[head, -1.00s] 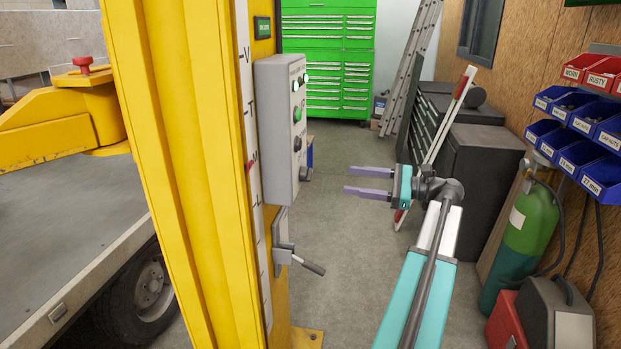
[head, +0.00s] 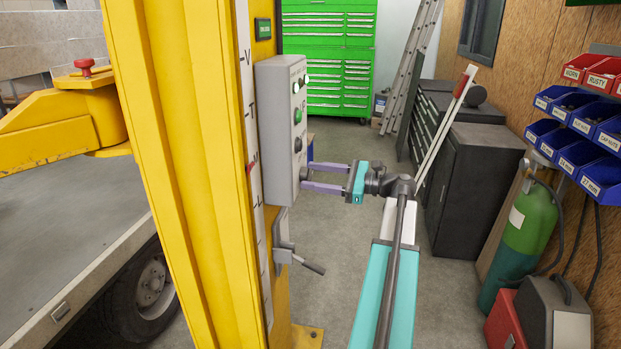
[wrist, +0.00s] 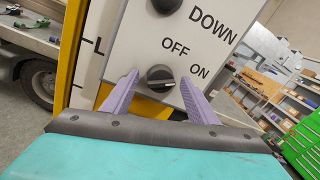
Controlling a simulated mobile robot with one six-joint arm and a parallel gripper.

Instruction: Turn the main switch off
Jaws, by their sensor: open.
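The main switch is a dark rotary knob (wrist: 160,77) low on the grey control box (head: 281,130), which is fixed to the yellow column. In the wrist view the labels OFF and ON stand above and to the right of the knob, and its light mark leans toward ON. My gripper (wrist: 160,92) is open, with one purple finger on each side of the knob. I cannot tell whether the fingers touch it. In the head view my gripper (head: 306,177) reaches the box's lower front from the right, and the knob is mostly hidden behind the fingers.
Above the switch sits a black DOWN button (wrist: 166,4). A grey lever handle (head: 308,264) sticks out below the box. The yellow column (head: 170,180) stands close on the left. A black cabinet (head: 480,175) and a green gas cylinder (head: 528,220) stand to the right.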

